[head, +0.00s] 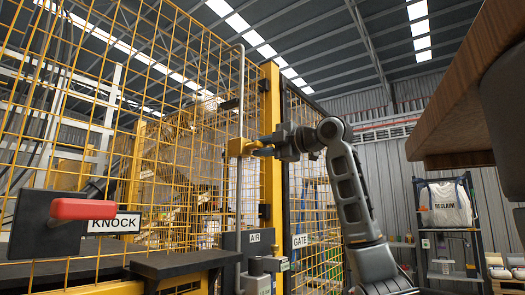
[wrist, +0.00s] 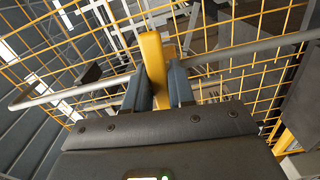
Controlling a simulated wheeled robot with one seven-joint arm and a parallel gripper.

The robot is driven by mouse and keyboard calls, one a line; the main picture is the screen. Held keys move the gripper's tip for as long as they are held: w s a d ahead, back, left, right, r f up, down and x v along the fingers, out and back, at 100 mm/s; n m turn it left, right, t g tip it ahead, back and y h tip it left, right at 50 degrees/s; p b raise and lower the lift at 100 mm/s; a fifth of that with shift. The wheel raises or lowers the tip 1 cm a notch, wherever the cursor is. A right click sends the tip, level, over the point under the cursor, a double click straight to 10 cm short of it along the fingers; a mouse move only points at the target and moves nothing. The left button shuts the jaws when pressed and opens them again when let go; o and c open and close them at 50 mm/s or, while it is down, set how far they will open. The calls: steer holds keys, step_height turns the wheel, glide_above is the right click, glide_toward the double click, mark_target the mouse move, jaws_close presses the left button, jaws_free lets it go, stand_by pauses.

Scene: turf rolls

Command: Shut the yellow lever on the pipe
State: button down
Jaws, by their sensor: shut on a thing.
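The yellow lever (head: 237,147) sits on the thin grey vertical pipe (head: 241,90) in front of the mesh fence in the head view. It appears to stick out sideways, across the line of the pipe. My gripper (head: 268,147) reaches it from the right. In the wrist view the yellow lever (wrist: 152,52) stands between the two fingers of my gripper (wrist: 159,78), which are shut on it. The pipe (wrist: 235,52) crosses behind it there. The lever's near end is hidden between the fingers.
A yellow post (head: 270,95) stands just right of the pipe, with AIR (head: 254,237) and GATE (head: 300,241) signs near it. A red handle (head: 85,209) marked KNOCK is at lower left. A wooden top (head: 455,100) juts in at upper right, and a shelf (head: 450,245) stands behind.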

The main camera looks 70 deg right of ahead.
steer(key=shift+n, duration=0.5)
steer(key=c, duration=1)
jaws_free()
steer(key=shift+r, duration=0.1)
steer(key=shift+c, duration=0.2)
steer(key=b+v, duration=0.1)
steer(key=v, duration=0.7)
steer(key=shift+b, duration=0.4)
